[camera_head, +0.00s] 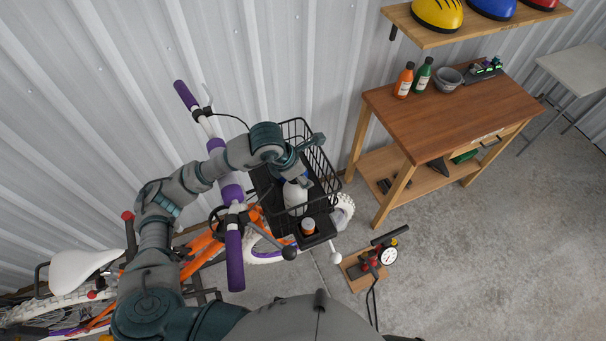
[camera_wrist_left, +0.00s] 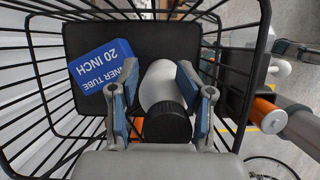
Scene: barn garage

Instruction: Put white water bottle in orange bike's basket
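The orange bike (camera_head: 203,247) stands against the wall with purple grips. Its black wire basket (camera_head: 322,165) hangs at the front. The white water bottle (camera_head: 295,194) is inside the basket and also shows in the left wrist view (camera_wrist_left: 160,84), its black cap toward the camera. My left gripper (camera_head: 300,181) reaches into the basket from above. In the left wrist view its two fingers (camera_wrist_left: 157,75) lie along both sides of the bottle and look closed against it. Whether the bottle rests on the basket floor is unclear. My right gripper is not in view.
A blue inner tube box (camera_wrist_left: 104,68) lies in the basket beside the bottle. A small orange-and-white round item (camera_head: 308,227) sits at the basket's near end.

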